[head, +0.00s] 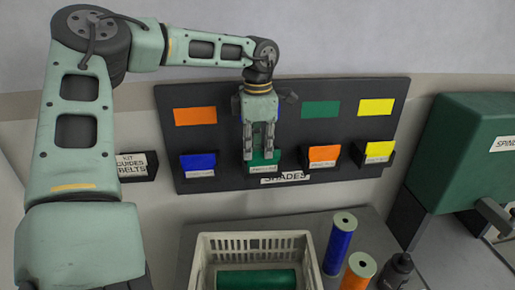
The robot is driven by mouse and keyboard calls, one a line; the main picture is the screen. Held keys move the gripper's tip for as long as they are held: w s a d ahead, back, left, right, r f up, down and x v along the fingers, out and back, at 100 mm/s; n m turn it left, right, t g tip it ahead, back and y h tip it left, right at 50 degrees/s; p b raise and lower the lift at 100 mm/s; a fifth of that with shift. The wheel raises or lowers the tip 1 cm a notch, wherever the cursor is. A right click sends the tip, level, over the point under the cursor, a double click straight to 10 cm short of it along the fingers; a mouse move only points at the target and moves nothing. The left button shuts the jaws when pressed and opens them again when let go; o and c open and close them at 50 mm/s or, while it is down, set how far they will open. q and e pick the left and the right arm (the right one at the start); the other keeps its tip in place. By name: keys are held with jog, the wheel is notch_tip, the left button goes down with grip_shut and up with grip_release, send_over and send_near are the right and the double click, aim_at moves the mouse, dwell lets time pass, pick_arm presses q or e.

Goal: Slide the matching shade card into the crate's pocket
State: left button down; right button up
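A green shade card (264,163) stands in a holder on the dark shades board (330,160). My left gripper (260,155) points down right in front of this card and covers part of it. Its two fingers are side by side with a narrow gap, and I see nothing held between them; whether they touch the card is unclear. The cream crate (205,244) is at the bottom with a green bobbin (257,279) in it. The crate's pocket cannot be made out. My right gripper is out of view.
Blue (198,161), orange (324,154) and yellow (379,150) cards stand in the other holders. A blue bobbin (338,246), an orange bobbin (357,274) and a dark bottle (396,270) stand right of the crate. A green machine (470,140) is at the right.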

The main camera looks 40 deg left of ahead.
pick_arm(q)
jog(key=shift+r, duration=0.1)
notch_tip(320, 180, up, 7)
jog(key=p, duration=0.5)
jog(key=shift+r, duration=0.15)
